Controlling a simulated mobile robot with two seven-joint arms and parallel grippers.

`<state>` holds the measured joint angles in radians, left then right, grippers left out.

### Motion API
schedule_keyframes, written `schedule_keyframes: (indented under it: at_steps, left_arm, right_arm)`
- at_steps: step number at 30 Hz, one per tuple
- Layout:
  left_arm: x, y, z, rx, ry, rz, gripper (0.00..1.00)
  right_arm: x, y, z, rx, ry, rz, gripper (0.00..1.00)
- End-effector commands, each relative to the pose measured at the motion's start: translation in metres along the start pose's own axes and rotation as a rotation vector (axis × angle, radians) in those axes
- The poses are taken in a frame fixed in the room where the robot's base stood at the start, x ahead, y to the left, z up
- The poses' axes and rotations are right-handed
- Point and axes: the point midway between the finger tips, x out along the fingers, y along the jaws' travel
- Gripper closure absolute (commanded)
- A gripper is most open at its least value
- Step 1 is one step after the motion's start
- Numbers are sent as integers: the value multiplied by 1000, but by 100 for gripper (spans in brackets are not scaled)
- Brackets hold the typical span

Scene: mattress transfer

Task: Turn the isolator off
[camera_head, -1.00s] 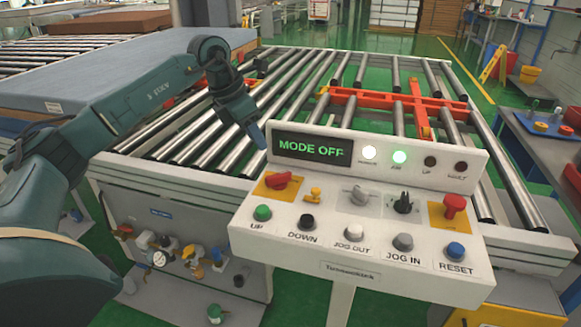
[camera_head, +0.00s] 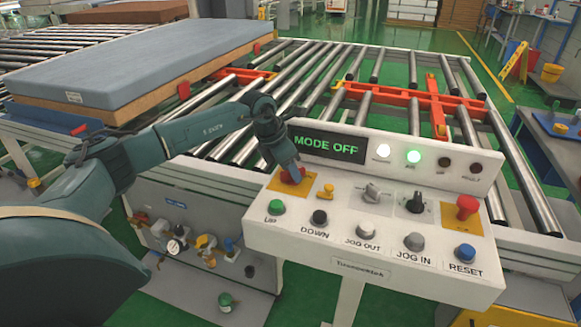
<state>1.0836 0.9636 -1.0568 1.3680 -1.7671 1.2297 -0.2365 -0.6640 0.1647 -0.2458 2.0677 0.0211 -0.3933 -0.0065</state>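The control panel (camera_head: 385,262) stands in front of the roller conveyor. Its display (camera_head: 329,145) reads "MODE OFF". The isolator, a red rotary knob on a yellow plate (camera_head: 280,184), is at the panel's upper left. My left gripper (camera_head: 293,172) points down right at the red knob and hides part of it; I cannot tell whether its fingers are open or shut, or whether they touch the knob. My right gripper is not in view.
A small yellow key switch (camera_head: 326,191), a grey selector (camera_head: 372,193), a black selector (camera_head: 415,203) and a red emergency button (camera_head: 467,207) share the top row. Several push buttons line the front, including the green UP button (camera_head: 277,207). A blue mattress (camera_head: 140,62) lies behind my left arm.

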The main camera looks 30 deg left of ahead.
Motion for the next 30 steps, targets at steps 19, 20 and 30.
schedule_keyframes:
  at_steps: [19,20,30]
  left_arm:
    - [0,0,0,0,0,0,100]
    - [0,0,0,0,0,0,100]
    - [0,0,0,-57,1,24,100]
  right_arm:
    - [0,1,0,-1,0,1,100]
    - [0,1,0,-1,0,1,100]
    - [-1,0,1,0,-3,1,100]
